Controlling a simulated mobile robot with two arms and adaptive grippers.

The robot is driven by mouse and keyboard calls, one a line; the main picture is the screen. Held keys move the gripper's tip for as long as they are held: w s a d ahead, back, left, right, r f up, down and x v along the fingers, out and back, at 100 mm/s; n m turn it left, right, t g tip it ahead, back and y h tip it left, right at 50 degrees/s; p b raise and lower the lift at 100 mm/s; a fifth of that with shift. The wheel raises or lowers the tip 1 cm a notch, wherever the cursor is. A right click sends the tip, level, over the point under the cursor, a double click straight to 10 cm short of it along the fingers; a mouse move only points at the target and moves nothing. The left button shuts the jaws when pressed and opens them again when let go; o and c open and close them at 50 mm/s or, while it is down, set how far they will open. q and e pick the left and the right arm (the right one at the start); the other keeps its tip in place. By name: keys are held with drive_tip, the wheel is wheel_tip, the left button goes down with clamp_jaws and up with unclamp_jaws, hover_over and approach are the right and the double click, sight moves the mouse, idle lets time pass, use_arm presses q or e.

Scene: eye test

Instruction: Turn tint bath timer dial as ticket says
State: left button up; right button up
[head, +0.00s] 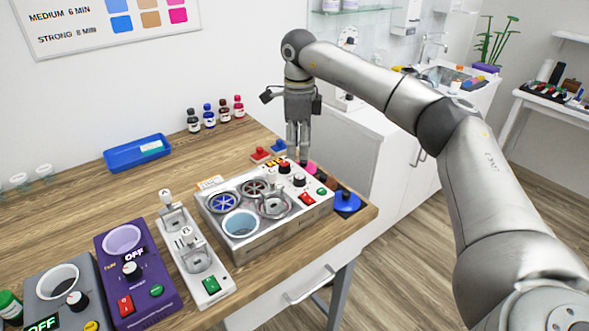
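A purple bath unit (140,290) stands at the front left of the bench, with a lilac cup, an "OFF" display, a dial (131,268), and red and green buttons. A grey bath unit (88,275) beside it also reads "OFF" and has a black-and-white dial (77,300). I cannot tell which is the tint bath. My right gripper (298,160) points down near the back of the metal unit, away from both dials. Its fingers look close together; whether they meet is unclear. My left gripper is not in view.
The metal unit (315,213) with cups, knobs and buttons stands between my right gripper and the bath units. A narrow lever unit (195,262) is beside the purple one. Small bottles (209,115) stand near the wall. Wood is bare around the blue tray (118,160).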

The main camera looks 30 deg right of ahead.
hover_over(300, 176)
drive_tip(key=f, duration=0.4)
drive_tip(key=shift+s+f+p, duration=0.35)
drive_tip(key=shift+p, duration=0.05)
drive_tip(key=f, duration=0.3)
drive_tip(key=shift+w, duration=0.35)
drive_tip(key=shift+f+p, duration=0.3)
drive_tip(key=shift+f, duration=0.3)
drive_tip(key=shift+s+f, duration=0.1)
drive_tip(key=shift+f, duration=0.05)
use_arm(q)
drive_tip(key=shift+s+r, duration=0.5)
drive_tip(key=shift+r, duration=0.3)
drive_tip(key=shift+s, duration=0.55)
use_arm(e)
drive_tip(key=c, duration=0.8)
